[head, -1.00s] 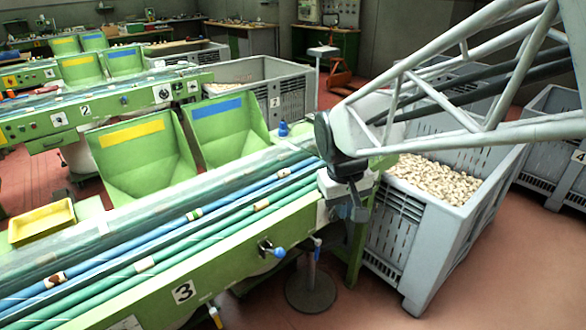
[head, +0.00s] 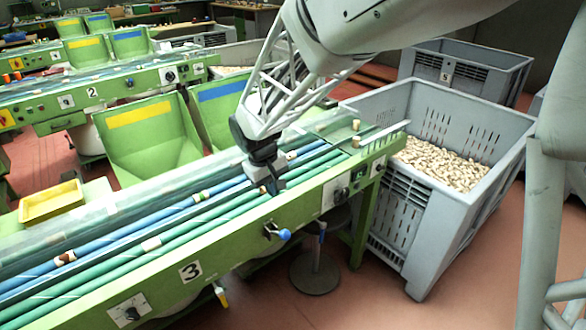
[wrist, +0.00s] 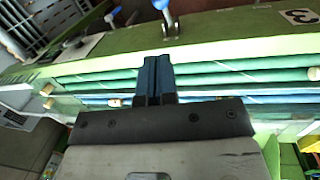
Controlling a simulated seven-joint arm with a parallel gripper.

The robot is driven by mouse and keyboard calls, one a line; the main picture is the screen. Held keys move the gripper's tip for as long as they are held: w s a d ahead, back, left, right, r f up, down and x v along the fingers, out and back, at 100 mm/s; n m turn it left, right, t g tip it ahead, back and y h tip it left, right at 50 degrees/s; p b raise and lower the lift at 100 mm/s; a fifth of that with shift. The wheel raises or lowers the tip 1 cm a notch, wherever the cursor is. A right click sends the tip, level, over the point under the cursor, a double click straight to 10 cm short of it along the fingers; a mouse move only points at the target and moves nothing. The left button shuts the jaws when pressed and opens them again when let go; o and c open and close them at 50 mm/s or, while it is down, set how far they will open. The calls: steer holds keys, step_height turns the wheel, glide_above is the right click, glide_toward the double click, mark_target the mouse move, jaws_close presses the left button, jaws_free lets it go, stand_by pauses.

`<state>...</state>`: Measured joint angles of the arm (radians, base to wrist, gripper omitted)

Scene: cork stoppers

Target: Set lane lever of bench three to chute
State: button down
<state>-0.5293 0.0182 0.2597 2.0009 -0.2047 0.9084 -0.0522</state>
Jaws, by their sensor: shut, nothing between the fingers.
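Bench three is the near green bench with the number 3 plate (head: 190,271) on its front. A lever with a blue knob (head: 284,234) sits on a metal bracket on that front face, its knob pointing right and outward. It also shows at the top of the wrist view (wrist: 163,5). My gripper (head: 274,188) is shut and empty, pointing down above the tube lanes, behind and above the lever and apart from it. In the wrist view its fingers (wrist: 153,62) are together, just below the lever's bracket. I see no readable chute marking.
A yellow-tipped handle (head: 221,296) and a blue-tipped handle (head: 321,230) hang below the bench edge. A dial (head: 129,313) and a control panel (head: 343,190) flank the lever. A grey crate of corks (head: 415,240) stands right. Floor in front is clear.

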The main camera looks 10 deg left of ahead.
steer(key=shift+n, duration=0.4)
steer(key=a+f, duration=0.2)
steer(key=a, duration=0.1)
steer(key=w+a+f, duration=0.1)
steer(key=shift+a+f, duration=0.1)
steer(key=shift+a, duration=0.3)
glide_toward(280, 233)
steer(key=a+f, duration=0.1)
steer(key=w+a+f, duration=0.1)
steer(key=f, duration=0.1)
steer(key=a+f, duration=0.1)
steer(key=f, duration=0.1)
steer(key=shift+w, duration=0.35)
steer(key=shift+s+d+f, duration=0.15)
steer(key=shift+d+f, duration=0.35)
steer(key=shift+d, duration=0.35)
steer(key=shift+s+d+f, duration=0.2)
steer(key=shift+d+f, duration=0.25)
steer(key=shift+d, duration=0.4)
